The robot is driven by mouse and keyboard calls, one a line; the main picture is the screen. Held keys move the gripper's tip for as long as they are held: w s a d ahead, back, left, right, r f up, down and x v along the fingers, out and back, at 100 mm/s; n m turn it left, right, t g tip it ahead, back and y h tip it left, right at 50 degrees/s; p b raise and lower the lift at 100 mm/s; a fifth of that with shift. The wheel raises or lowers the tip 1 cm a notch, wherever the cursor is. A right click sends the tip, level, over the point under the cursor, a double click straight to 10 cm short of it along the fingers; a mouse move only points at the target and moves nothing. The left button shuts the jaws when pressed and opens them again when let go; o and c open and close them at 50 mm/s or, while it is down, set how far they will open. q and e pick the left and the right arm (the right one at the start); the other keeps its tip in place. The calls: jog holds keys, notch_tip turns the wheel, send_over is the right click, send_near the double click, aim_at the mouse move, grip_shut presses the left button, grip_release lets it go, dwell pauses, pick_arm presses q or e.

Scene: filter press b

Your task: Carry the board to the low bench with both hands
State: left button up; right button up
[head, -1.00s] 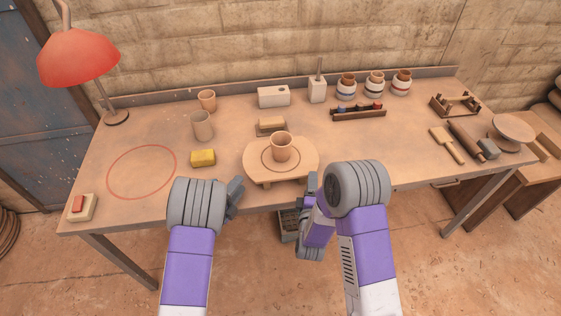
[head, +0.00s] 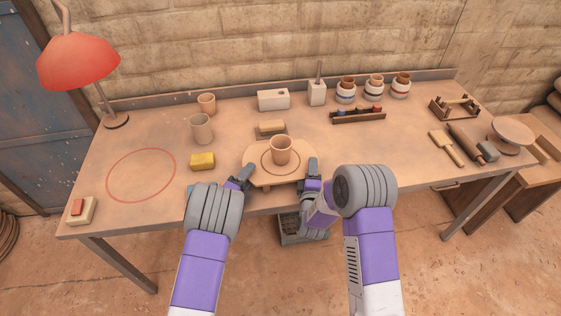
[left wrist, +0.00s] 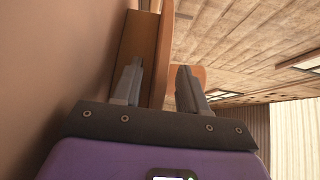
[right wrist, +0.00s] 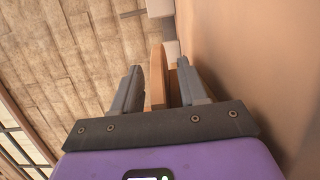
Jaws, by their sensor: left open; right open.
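The round tan board (head: 257,176) lies raised a little above the workbench near its front edge, with a terracotta cup (head: 281,149) standing upright on it. My left gripper (head: 243,177) is open at the board's left edge. In the left wrist view the board's edge (left wrist: 162,60) shows between the fingers. My right gripper (head: 313,172) is open at the board's right edge. In the right wrist view the board's edge (right wrist: 157,78) shows between the fingers. A lower wooden bench (head: 519,189) stands at the right, partly hidden by the workbench.
A yellow sponge (head: 202,161) lies left of the board, and a small block (head: 271,127) sits behind it. Cups, jars and a tool rack (head: 358,115) stand toward the back. A grey crate (head: 302,238) is on the floor below. The red ring area (head: 140,174) is empty.

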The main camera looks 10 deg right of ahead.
pick_arm(q)
jog(key=shift+w+d, duration=0.1)
jog(key=shift+w, duration=0.05)
pick_arm(e)
jog(key=shift+w, duration=0.15)
pick_arm(q)
grip_shut()
pick_arm(e)
grip_shut()
